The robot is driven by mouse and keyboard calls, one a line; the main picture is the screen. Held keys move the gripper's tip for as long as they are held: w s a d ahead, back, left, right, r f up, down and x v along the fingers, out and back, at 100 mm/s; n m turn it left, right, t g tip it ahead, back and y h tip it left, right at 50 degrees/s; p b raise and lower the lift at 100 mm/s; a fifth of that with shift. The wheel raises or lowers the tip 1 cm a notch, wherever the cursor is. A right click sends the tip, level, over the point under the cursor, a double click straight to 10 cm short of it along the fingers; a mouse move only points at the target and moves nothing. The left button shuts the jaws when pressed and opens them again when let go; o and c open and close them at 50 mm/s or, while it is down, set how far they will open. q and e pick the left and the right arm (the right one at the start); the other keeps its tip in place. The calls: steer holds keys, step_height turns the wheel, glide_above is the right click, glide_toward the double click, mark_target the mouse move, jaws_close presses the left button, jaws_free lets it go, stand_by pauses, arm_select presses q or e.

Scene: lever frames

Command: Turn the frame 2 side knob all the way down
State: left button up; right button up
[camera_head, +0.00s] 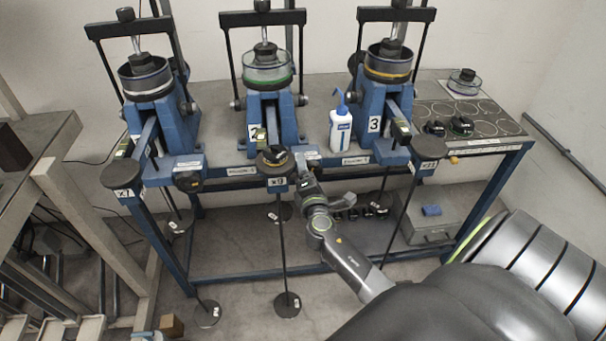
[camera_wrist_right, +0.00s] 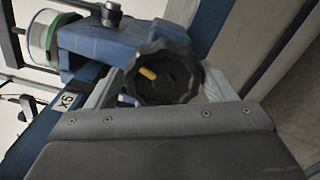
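Frame 2 (camera_head: 257,121) is the middle blue lever frame, marked with a 2 and carrying a glass ring with a green band. Its side knob (camera_wrist_right: 163,72) is black and lobed, with a yellow mark on its face. My left gripper is out of view.
Frame 1 (camera_head: 172,128) stands to the left and frame 3 (camera_head: 372,114) to the right. A white bottle with a blue top (camera_head: 340,129) stands between frames 2 and 3. Thin rods with round weights hang in front of the table. A grey box (camera_head: 432,222) lies below.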

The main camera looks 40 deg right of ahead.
steer(key=shift+o, duration=0.3)
steer(key=shift+d+f, duration=0.15)
steer(key=shift+d, duration=0.35)
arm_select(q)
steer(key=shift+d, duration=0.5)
arm_select(e)
steer(key=v, duration=0.6)
steer(key=shift+a, duration=0.25)
steer(key=shift+w, duration=0.1)
